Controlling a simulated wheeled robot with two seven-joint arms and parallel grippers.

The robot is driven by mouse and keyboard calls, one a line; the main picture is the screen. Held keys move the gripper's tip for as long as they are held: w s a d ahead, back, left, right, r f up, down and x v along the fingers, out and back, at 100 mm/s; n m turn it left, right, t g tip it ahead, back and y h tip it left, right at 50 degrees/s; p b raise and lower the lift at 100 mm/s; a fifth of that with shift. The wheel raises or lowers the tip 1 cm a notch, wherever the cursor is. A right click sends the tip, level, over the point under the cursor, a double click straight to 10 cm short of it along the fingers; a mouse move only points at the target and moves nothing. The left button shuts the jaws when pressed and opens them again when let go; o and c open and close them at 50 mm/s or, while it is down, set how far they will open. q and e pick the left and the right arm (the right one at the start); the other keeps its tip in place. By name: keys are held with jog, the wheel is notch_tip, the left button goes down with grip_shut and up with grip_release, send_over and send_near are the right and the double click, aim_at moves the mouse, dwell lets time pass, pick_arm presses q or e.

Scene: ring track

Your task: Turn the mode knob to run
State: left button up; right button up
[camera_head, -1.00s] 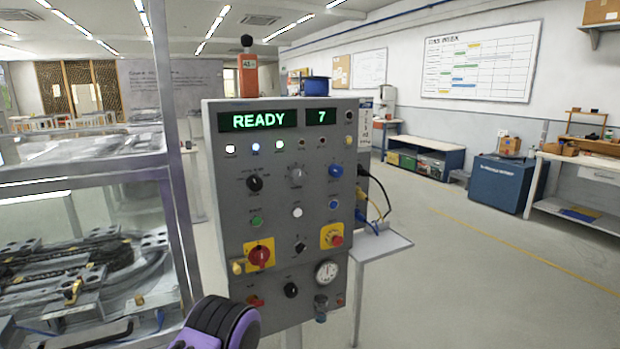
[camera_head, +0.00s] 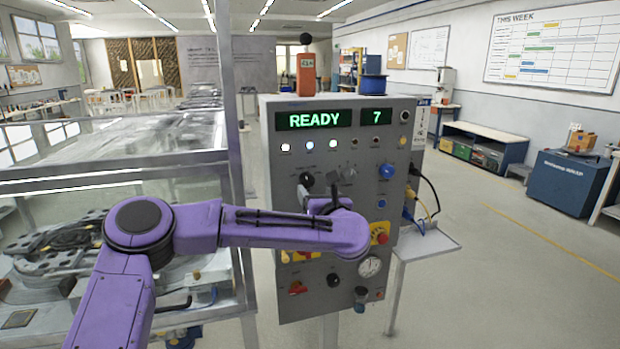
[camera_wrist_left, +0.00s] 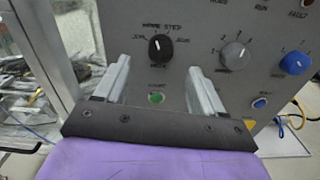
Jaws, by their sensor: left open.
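The mode knob (camera_head: 306,179) is a black rotary knob on the upper left of the grey control panel (camera_head: 270,150). In the left wrist view the mode knob (camera_wrist_left: 160,50) shows a white pointer line that stands roughly upright, with labels around it that are too small to read surely. My left gripper (camera_head: 319,192) is in front of the panel, partly hidden by my purple arm. In the left wrist view my left gripper (camera_wrist_left: 160,72) is open and empty, its fingers on either side below the knob, apart from it. My right gripper is out of view.
A grey knob (camera_wrist_left: 235,55) and a blue knob (camera_wrist_left: 295,63) sit to the right of the mode knob. A green button (camera_wrist_left: 157,98) is below it. The display (camera_head: 315,119) reads READY and 7. A glass-sided machine (camera_head: 120,185) stands close on the left.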

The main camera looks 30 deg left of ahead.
aim_at(309, 182)
pick_arm(q)
jog(key=p+x, duration=0.2)
jog(key=x, duration=0.4)
jog(key=shift+w+a, duration=0.25)
jog(key=shift+a, duration=0.1)
jog(key=shift+w+f, duration=0.1)
jog(key=shift+f, duration=0.05)
jog(key=shift+c, duration=0.6)
jog(key=c, duration=0.9)
jog(key=shift+c, duration=0.2)
